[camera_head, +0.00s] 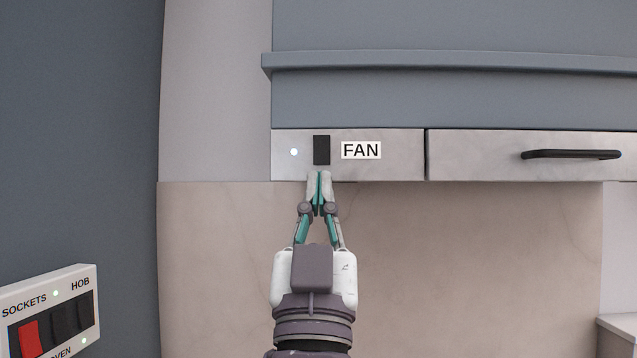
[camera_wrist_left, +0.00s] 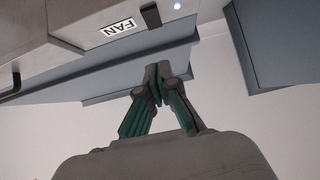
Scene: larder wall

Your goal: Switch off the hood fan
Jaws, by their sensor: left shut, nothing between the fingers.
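The fan switch (camera_head: 321,150) is a small black rocker on the light front panel of the hood. A white label reading FAN (camera_head: 361,150) is to its right, and a small pale lit dot (camera_head: 294,152) is to its left. The switch also shows at the top of the left wrist view (camera_wrist_left: 151,15). My left gripper (camera_head: 319,175) is shut and empty, its tips just below the switch in the head view. The left wrist view shows the tips (camera_wrist_left: 157,72) apart from the switch in the picture. My right gripper is in neither view.
A panel with a dark handle (camera_head: 571,154) is right of the fan panel. A grey ledge (camera_head: 450,63) juts out above. A switch box (camera_head: 50,312) labelled SOCKETS, HOB and a partly cut-off word is at lower left, with red and black rockers. The wall below the hood is bare.

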